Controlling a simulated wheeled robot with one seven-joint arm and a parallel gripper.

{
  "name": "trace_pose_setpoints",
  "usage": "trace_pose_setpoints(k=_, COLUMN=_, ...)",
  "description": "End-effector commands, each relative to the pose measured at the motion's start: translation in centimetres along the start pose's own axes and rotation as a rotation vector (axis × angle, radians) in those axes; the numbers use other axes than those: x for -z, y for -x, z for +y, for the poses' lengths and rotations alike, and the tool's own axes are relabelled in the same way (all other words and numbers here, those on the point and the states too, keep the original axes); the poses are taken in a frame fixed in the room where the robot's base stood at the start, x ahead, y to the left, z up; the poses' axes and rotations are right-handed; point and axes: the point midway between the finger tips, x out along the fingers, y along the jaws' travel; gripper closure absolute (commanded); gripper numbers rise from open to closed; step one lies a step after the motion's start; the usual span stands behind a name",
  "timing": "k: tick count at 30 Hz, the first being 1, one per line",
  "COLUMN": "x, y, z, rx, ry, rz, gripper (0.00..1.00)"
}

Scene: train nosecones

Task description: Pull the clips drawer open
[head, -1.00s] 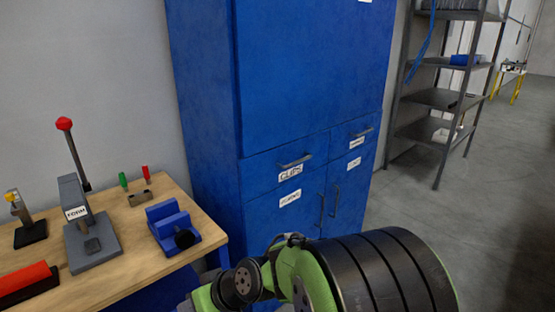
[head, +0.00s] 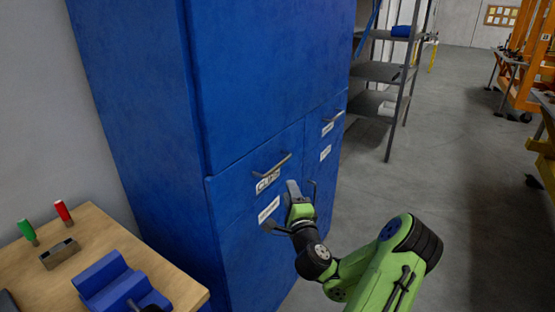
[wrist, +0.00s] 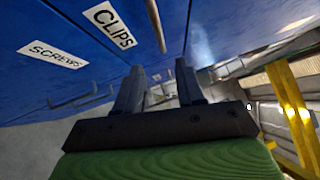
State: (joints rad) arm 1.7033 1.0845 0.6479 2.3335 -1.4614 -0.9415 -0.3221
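The clips drawer (head: 237,188) is in the blue cabinet, left of a second drawer. Its front looks flush with the cabinet. It has a grey bar handle (head: 272,166) above a white CLIPS label (head: 267,183). My gripper (head: 281,207) is just below and right of that handle in the head view. In the wrist view my gripper (wrist: 158,84) has its two fingers apart with nothing between them. The handle (wrist: 155,25) and the CLIPS label (wrist: 110,25) show beyond the fingertips. The handle is not between the fingers.
Cabinet doors lie below the drawers. A SCREWS label (wrist: 55,53) shows in the wrist view. A wooden bench (head: 178,290) with a blue fixture (head: 115,282) stands at the lower left. Grey shelving (head: 388,73) stands beyond the cabinet. The floor on the right is open.

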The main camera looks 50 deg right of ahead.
Motion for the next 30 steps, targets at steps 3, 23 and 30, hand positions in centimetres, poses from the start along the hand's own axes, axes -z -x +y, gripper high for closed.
trace_pose_setpoints(k=3, x=-0.4, y=-2.4, z=-0.9, rx=0.0, ry=0.004, rz=-0.005, gripper=0.62)
trace_pose_setpoints(k=23, x=-0.2, y=-12.9, z=-0.3, rx=0.0, ry=0.003, rz=-0.004, gripper=0.62)
trace_pose_setpoints(k=30, x=-0.2, y=-13.1, z=-0.1, rx=-0.001, ry=0.001, rz=-0.004, gripper=0.62)
